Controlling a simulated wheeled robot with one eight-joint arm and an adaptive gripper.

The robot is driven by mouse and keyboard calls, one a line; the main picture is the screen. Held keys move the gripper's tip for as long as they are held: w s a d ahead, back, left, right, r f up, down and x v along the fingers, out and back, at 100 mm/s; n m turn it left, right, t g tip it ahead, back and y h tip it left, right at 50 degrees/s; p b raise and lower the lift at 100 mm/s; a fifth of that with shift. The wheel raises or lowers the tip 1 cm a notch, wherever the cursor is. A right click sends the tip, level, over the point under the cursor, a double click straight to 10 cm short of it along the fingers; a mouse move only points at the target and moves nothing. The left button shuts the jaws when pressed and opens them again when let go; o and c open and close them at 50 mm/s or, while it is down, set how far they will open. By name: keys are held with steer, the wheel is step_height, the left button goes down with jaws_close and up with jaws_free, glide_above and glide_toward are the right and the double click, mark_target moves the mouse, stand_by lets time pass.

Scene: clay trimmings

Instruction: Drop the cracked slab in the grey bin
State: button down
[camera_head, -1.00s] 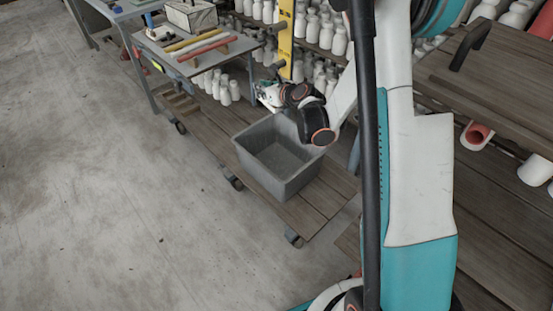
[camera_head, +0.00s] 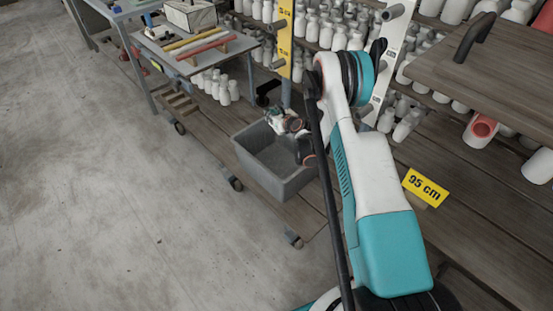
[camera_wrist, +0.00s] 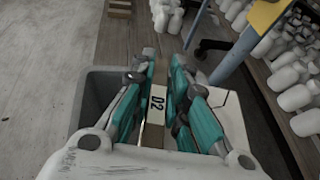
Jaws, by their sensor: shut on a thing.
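The grey bin (camera_head: 258,172) stands on the low wooden deck in the head view. My gripper (camera_head: 276,118) is over the bin's far side, pointing away from me. In the wrist view my gripper (camera_wrist: 163,62) has its teal fingers closed around a narrow tan piece with a white "02" label (camera_wrist: 157,102), which I take for the cracked slab. The fingers hide most of it and no crack shows. The bin also shows below the gripper in the wrist view, its wall (camera_wrist: 92,95) left of the fingers.
A workbench with coloured bars (camera_head: 195,42) stands behind the bin at the left. Shelves with several white bottles (camera_head: 335,38) run along the back. A yellow post (camera_head: 284,40) rises behind the bin. The concrete floor (camera_head: 90,180) at left is clear.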

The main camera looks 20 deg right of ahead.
steer(key=shift+w+d+f, duration=0.1)
steer(key=shift+f, duration=0.55)
step_height(320, 180, down, 6)
steer(key=shift+r+b, duration=0.1)
steer(key=shift+b, duration=1.05)
steer(key=c, duration=1.5)
jaws_free()
step_height(320, 180, up, 10)
